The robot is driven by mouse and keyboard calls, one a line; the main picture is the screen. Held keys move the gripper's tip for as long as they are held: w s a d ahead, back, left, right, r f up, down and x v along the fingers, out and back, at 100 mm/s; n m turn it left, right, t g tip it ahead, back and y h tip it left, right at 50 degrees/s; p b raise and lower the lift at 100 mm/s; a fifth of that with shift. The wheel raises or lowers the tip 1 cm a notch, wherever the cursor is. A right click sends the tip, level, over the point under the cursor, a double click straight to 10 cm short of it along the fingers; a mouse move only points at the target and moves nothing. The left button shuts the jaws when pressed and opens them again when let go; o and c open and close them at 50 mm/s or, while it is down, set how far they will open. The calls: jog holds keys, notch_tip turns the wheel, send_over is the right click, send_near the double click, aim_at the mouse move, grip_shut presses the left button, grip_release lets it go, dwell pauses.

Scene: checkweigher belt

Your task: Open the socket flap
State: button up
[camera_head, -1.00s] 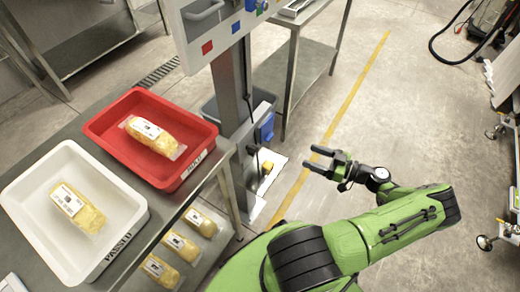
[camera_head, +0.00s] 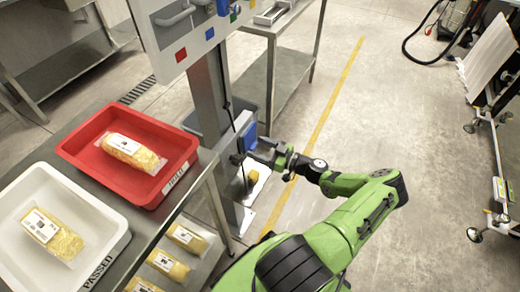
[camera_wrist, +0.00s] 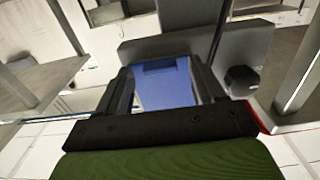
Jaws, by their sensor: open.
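The blue socket flap (camera_head: 250,137) is on the side of the grey post, low down behind the table's right end. It fills the space between the fingers in the wrist view (camera_wrist: 166,84) and looks closed. My gripper (camera_head: 255,152) is open, with its fingertips close to the flap. In the wrist view my gripper (camera_wrist: 170,75) has one dark finger on each side of the blue flap. I cannot tell whether the fingers touch it.
A red tray (camera_head: 92,160) and a white tray (camera_head: 112,222), each with a yellow pack, stand on the table at left. The control panel (camera_head: 178,52) is above on the grey post (camera_head: 207,98). A black cable hangs beside the post. A yellow object (camera_head: 253,177) lies below.

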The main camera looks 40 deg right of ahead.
grip_shut()
dwell(0.4)
